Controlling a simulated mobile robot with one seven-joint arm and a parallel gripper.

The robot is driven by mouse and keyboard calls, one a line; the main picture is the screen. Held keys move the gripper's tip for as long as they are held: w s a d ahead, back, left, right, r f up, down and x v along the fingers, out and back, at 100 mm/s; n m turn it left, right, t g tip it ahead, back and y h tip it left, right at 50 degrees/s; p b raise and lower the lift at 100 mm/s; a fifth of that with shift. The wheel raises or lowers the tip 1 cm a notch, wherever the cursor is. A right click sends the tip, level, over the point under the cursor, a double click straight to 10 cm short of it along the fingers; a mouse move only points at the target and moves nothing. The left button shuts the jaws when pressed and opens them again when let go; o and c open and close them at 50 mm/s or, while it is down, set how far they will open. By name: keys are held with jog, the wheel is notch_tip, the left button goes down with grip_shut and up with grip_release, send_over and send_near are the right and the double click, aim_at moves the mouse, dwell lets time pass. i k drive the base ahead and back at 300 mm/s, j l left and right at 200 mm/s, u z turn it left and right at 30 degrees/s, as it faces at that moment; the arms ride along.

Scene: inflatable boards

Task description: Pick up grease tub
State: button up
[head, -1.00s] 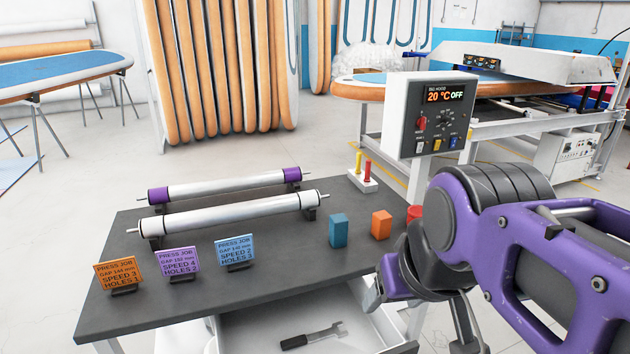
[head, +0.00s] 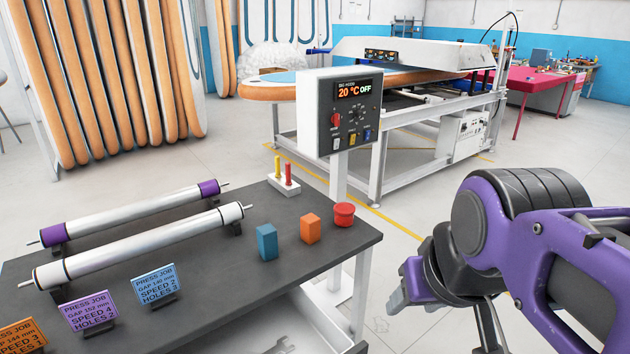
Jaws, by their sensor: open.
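A small red round tub (head: 344,215), which looks like the grease tub, stands upright near the right corner of the dark table (head: 300,270). My gripper (head: 412,288) is in the air beyond the table's right edge, to the right of the red tub and lower in the picture. It is apart from the tub. The gripper is open, and I see nothing in it. Its jaws are partly hidden by my own wrist.
An orange block (head: 310,229) and a blue block (head: 267,242) stand left of the tub. Two rollers (head: 140,240), several job cards (head: 157,286) and a peg stand (head: 290,192) share the table. A control panel (head: 342,112) rises behind. A drawer is open below.

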aim_at(345, 211)
jog(key=i+l+u, duration=0.1)
jog(key=u, duration=0.25)
jog(key=l+u, duration=0.15)
jog(key=u, duration=0.15)
jog(key=i+l+u, duration=0.2)
jog(key=l, duration=0.2)
jog(key=l+u, duration=0.2)
jog(key=l, duration=0.2)
jog(key=i+l, duration=0.1)
jog(key=l, duration=0.45)
jog(key=l+u, duration=0.1)
jog(key=l, duration=0.45)
jog(key=i+l, duration=0.15)
jog(key=l, duration=0.4)
jog(key=j+u, duration=0.35)
jog(key=l, duration=0.4)
jog(key=l+z, duration=0.3)
jog(key=l, duration=0.15)
